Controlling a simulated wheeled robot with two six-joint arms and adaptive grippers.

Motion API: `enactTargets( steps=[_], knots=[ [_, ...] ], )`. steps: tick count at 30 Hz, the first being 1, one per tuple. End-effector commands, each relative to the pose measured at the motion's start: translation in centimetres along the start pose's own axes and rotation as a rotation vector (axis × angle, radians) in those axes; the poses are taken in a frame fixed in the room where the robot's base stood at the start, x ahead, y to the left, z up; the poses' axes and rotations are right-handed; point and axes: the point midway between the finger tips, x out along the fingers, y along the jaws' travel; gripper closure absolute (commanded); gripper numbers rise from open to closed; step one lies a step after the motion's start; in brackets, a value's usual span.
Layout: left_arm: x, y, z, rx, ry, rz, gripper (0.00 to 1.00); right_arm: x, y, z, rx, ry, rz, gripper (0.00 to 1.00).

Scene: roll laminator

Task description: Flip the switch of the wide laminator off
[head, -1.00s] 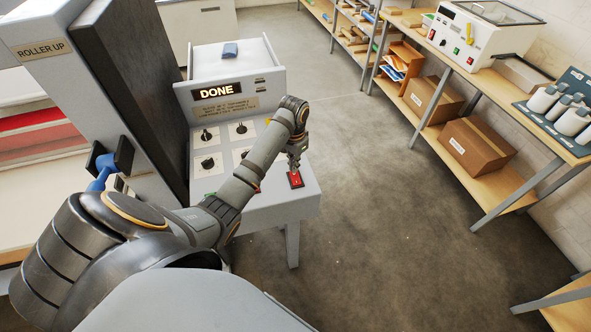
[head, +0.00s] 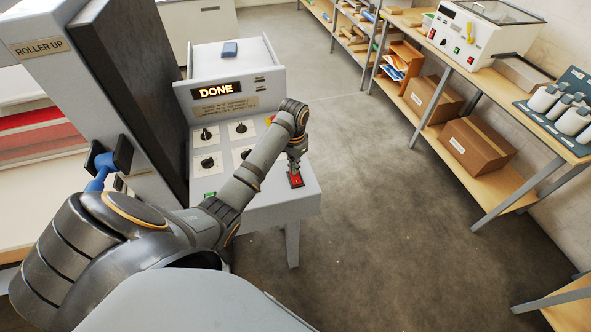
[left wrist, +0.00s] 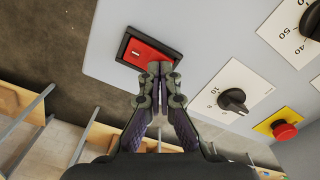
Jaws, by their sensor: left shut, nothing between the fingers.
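The wide laminator (head: 270,213) stands at the left with its panel facing me, and its display (head: 217,90) reads DONE. Its red rocker switch (head: 296,181) sits in a dark frame at the panel's right front corner. The switch also shows large in the left wrist view (left wrist: 146,54). My left gripper (head: 295,168) is shut and empty, pointing down at the switch. In the left wrist view its fingertips (left wrist: 160,68) overlap the switch's lower right edge; I cannot tell whether they press it. My right gripper is not in view.
Control knobs (head: 207,162) and a red emergency button on a yellow plate (left wrist: 284,130) are near the switch. A blue-handled lever (head: 100,170) is at the left. A workbench with a smaller white machine (head: 480,35) and boxes (head: 475,145) stands right. The floor between is clear.

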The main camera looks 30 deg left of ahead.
Motion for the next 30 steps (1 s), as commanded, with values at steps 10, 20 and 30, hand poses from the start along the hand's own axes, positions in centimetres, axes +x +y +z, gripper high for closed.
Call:
enactTargets(
  steps=[10, 20, 30],
  knots=[
    [0.6, 0.0, 0.0, 0.000, 0.000, 0.000, 1.00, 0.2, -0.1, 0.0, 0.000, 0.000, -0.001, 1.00],
    [-0.5, 0.0, 0.0, 0.000, 0.001, 0.000, 1.00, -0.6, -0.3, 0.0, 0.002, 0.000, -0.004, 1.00],
    [-3.4, 0.0, -0.1, 0.001, 0.002, 0.000, 1.00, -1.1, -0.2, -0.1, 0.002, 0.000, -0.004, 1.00]
  ],
)
